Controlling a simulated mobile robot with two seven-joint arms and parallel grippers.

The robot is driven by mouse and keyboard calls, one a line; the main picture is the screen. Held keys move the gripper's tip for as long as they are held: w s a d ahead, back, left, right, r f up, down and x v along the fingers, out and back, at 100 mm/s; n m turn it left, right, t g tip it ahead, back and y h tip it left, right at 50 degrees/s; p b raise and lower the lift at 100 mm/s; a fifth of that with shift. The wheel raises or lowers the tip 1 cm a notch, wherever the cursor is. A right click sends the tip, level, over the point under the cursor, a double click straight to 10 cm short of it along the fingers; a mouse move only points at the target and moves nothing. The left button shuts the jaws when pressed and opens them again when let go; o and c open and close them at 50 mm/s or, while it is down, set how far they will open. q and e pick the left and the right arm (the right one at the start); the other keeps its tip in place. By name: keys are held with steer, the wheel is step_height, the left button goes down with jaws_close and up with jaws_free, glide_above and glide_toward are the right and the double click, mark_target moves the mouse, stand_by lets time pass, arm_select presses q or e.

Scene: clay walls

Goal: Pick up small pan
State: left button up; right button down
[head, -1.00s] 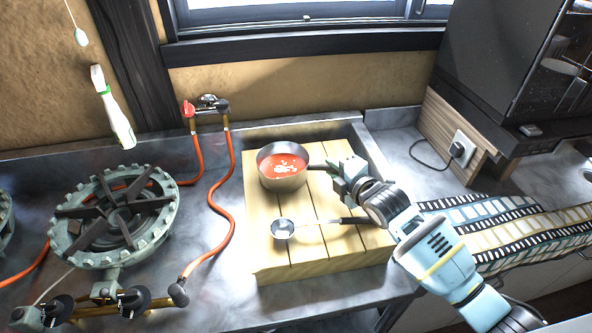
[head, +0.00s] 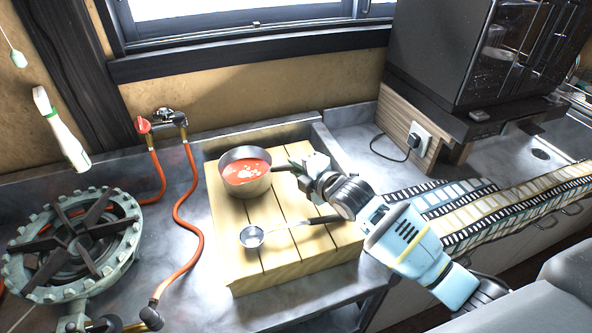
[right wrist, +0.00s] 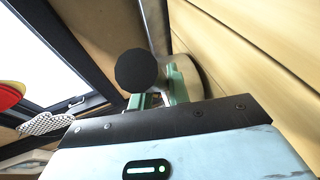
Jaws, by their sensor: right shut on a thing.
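The small pan (head: 246,186) has a metal body, a dark handle and red contents with pale bits. It is upright at the back left of the wooden slatted board; I cannot tell whether it touches the board. My right gripper (head: 302,170) is at the pan's right side, shut on its dark handle. In the right wrist view, the green fingers (right wrist: 158,99) are close behind a dark round shape, probably the handle's end (right wrist: 136,70). Part of the handle is hidden by the gripper. My left gripper is not in view.
A ladle (head: 253,237) lies on the board (head: 285,263) in front of the pan. A gas burner (head: 75,245) and red hose (head: 184,215) are at left. A bottle (head: 62,130) hangs at upper left. A dark cabinet (head: 460,50) and patterned cloth (head: 490,205) are at right.

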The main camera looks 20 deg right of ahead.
step_height(320, 180, up, 3)
steer(key=shift+f, duration=0.1)
steer(key=s+a+r, duration=0.1)
steer(key=s+a, duration=0.7)
steer(key=s, duration=0.5)
steer(key=shift+s+r, duration=0.2)
steer(key=shift+s+a, duration=0.15)
steer(key=shift+a, duration=0.05)
stand_by(0.7)
steer(key=shift+d, duration=0.1)
